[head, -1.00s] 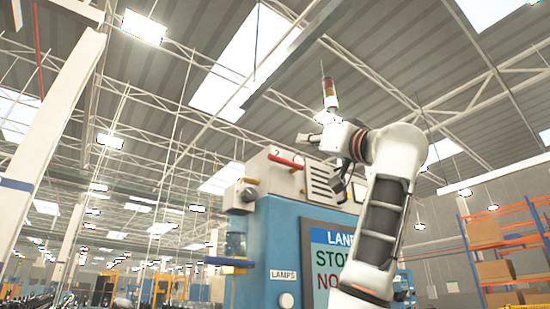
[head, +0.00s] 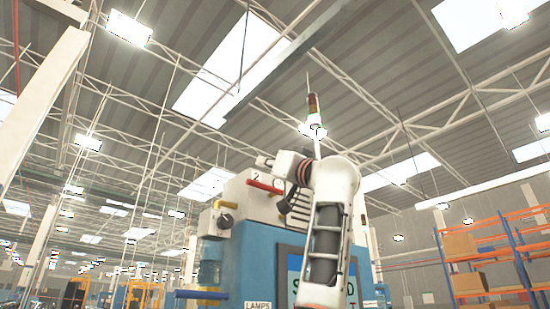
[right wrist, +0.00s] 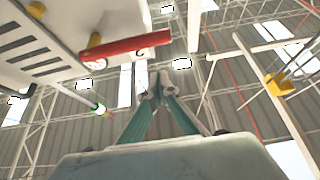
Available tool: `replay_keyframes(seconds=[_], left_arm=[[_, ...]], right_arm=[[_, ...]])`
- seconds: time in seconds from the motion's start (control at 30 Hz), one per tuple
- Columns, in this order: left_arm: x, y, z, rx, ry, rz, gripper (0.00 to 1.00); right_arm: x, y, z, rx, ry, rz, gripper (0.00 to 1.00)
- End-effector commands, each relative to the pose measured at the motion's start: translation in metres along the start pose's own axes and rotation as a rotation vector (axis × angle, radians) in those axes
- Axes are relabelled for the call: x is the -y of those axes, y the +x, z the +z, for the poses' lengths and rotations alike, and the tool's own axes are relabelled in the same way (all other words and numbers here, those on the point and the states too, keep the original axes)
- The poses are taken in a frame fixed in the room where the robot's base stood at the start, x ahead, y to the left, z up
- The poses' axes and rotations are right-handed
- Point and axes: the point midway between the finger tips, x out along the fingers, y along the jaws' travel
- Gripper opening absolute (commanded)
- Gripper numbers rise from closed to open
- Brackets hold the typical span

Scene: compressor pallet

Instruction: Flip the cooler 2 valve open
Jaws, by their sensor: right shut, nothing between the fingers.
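A red valve handle (head: 265,187) sticks out from the upper white part of the blue machine (head: 262,240), beside a partly readable mark like "2". In the right wrist view the red handle (right wrist: 128,47) lies at upper left, roughly level across the picture, with its pivot end at the white panel. My right gripper (right wrist: 157,88) is shut and empty, its teal fingers meeting below and right of the handle, apart from it in the picture. My left gripper is out of view.
A yellow handle (head: 226,204) and a blue handle (head: 203,294) stick out at the machine's left side. A stack light (head: 314,110) rises behind my arm. An orange rack with boxes (head: 490,255) stands at right. A yellow part (right wrist: 279,86) shows at right in the wrist view.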

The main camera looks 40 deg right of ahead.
Motion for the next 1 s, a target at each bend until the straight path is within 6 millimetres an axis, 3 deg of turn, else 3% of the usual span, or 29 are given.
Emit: replay_keyframes(seconds=[0.03, 0.2, 0.4, 1.0], left_arm=[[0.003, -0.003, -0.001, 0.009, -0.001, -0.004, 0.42], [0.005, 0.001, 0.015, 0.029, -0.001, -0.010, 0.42], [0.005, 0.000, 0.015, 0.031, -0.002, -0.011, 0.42], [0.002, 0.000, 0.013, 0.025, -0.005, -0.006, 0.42]], right_arm=[[0.000, 0.009, 0.000, 0.004, -0.001, 0.001, 0.00], [0.000, -0.003, 0.024, 0.001, -0.001, 0.000, 0.00], [0.000, -0.008, 0.037, 0.001, 0.000, -0.001, 0.00], [0.004, -0.010, 0.040, 0.001, -0.010, -0.005, 0.00]])
